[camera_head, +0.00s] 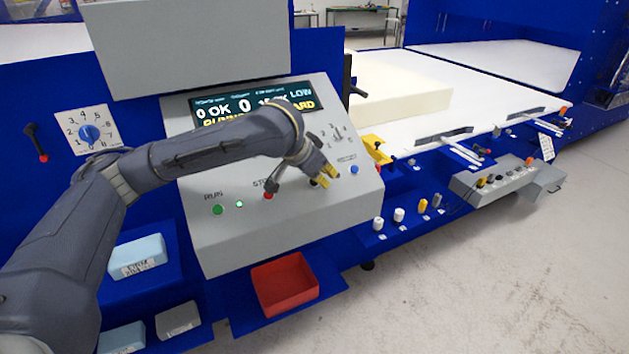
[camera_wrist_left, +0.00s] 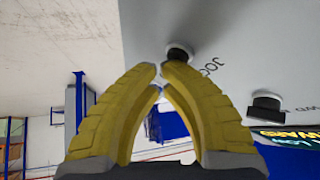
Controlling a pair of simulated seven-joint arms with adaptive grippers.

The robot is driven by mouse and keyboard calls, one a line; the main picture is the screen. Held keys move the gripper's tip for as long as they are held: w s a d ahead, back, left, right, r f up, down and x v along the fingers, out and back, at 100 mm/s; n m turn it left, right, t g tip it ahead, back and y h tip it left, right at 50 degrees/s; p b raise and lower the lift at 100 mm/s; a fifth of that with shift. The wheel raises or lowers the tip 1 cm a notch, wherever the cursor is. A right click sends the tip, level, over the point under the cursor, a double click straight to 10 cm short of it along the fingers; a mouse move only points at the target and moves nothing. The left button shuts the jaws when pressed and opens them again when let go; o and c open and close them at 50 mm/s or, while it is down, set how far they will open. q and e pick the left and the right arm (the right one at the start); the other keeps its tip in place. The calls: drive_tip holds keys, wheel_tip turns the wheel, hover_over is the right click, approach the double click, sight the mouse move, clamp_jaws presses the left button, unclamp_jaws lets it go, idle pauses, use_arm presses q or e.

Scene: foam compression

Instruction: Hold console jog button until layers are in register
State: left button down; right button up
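The grey control console (camera_head: 225,245) has a lit screen (camera_head: 250,105) on its sloped face. My left gripper (camera_head: 327,177) is over the right part of this face. In the left wrist view its yellow fingers (camera_wrist_left: 159,72) arch together until the tips almost meet, with nothing held between them. A dark round button (camera_wrist_left: 180,51), beside lettering that looks like "JOG", is right at the tip of one finger. I cannot tell whether it is touched or pressed. In the head view my gripper hides this button. My right gripper is out of view.
A green button (camera_head: 217,210), a red button (camera_head: 268,196) and a blue button (camera_head: 354,169) share the console face. A red tray (camera_head: 284,284) lies below. A cream foam block (camera_head: 405,90) rests on the white conveyor bed at right. A dark knob (camera_wrist_left: 266,105) is near the fingers.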

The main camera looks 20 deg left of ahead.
use_arm(q)
drive_tip(key=shift+s+d+r, duration=0.25)
drive_tip(key=shift+r, duration=0.4)
drive_tip(key=shift+s+d+r, duration=0.3)
drive_tip(key=shift+r, duration=0.4)
drive_tip(key=shift+s+d+r, duration=0.35)
drive_tip(key=shift+r, duration=0.4)
drive_tip(key=shift+s+d+r, duration=0.3)
drive_tip(key=shift+r, duration=0.4)
